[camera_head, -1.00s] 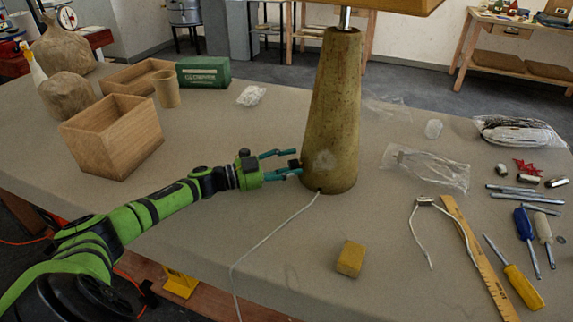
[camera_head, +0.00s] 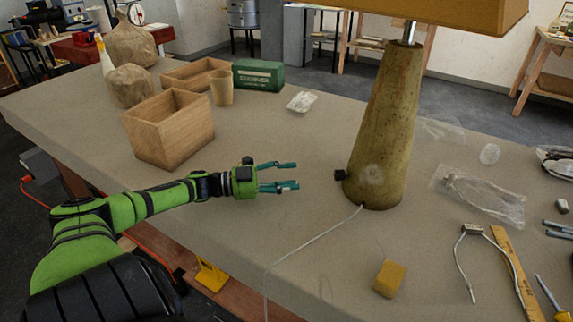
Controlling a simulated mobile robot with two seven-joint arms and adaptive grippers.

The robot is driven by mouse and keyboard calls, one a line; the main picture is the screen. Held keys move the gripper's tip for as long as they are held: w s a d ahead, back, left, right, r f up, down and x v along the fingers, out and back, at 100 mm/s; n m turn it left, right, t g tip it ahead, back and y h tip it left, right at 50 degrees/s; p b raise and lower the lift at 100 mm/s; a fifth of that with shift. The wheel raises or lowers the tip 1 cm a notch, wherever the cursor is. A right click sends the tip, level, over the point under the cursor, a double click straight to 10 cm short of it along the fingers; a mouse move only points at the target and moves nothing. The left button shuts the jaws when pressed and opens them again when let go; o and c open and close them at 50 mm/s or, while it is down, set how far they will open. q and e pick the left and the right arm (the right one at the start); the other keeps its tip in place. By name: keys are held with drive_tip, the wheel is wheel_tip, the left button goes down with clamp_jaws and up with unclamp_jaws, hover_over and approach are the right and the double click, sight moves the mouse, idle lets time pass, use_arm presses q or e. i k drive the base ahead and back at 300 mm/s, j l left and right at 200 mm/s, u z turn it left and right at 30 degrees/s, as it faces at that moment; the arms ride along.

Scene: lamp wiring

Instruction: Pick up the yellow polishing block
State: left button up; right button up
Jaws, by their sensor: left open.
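The yellow polishing block (camera_head: 389,279) lies on the tabletop near the front edge, right of the white cord and in front of the lamp (camera_head: 387,130). My left gripper (camera_head: 297,176) is open and empty, with its teal fingers pointing right towards the lamp base. It is up and to the left of the block, well apart from it. A small black part (camera_head: 340,175) sits at the left side of the lamp base, apart from the fingertips. My right gripper is not in view.
A white cord (camera_head: 311,239) runs from the lamp base to the front edge. An open wooden box (camera_head: 172,137), a wooden cup (camera_head: 222,87) and a green box (camera_head: 259,75) stand at the back left. A ruler (camera_head: 513,268), wire and tools lie at the right.

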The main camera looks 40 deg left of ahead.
sight(387, 283)
drive_tip(key=k, duration=1)
